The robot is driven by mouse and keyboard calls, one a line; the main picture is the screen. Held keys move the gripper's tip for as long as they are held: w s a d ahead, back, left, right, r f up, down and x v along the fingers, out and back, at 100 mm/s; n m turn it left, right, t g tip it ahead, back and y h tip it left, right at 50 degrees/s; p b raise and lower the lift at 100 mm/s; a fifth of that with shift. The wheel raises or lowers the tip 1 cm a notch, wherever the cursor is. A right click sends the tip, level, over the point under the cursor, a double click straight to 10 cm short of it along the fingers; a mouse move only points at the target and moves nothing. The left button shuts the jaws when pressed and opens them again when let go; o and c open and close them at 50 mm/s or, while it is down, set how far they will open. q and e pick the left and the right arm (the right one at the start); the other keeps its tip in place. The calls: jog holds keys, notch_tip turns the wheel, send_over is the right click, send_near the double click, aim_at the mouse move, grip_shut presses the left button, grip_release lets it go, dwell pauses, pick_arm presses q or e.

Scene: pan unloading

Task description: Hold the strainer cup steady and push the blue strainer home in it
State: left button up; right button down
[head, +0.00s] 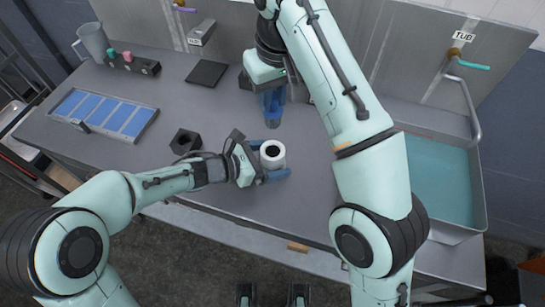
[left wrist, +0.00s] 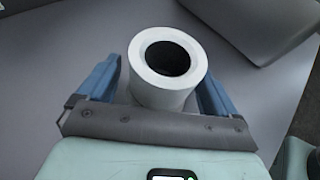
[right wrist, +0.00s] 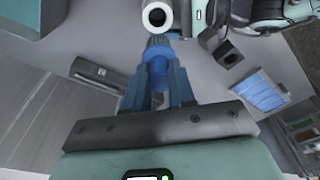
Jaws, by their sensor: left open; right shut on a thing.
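The strainer cup (head: 273,153) is a white round cup with a dark bore, upright on the grey table. My left gripper (head: 275,160) is open, with its blue fingers on either side of the cup. The left wrist view shows the cup (left wrist: 168,66) between the open fingers (left wrist: 160,85); whether they touch it I cannot tell. My right gripper (head: 272,105) is beyond the cup, pointing down, shut on the blue strainer. In the right wrist view the blue strainer (right wrist: 157,65) sits between the fingers, apart from the cup (right wrist: 157,17).
A dark hollow block (head: 185,141) stands left of my left gripper. A tray with blue panels (head: 103,113), a black pad (head: 207,73), a grey jug (head: 93,42) and a dark holder with knobs (head: 133,65) lie further left. A water-filled tub (head: 440,180) is at the right.

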aim_at(273, 125)
pick_arm(q)
jog(key=shift+d+f, duration=0.1)
jog(key=shift+d, duration=0.05)
jog(key=c, duration=1.1)
jog(key=shift+c, duration=0.2)
pick_arm(e)
jog(key=shift+f, duration=4.1)
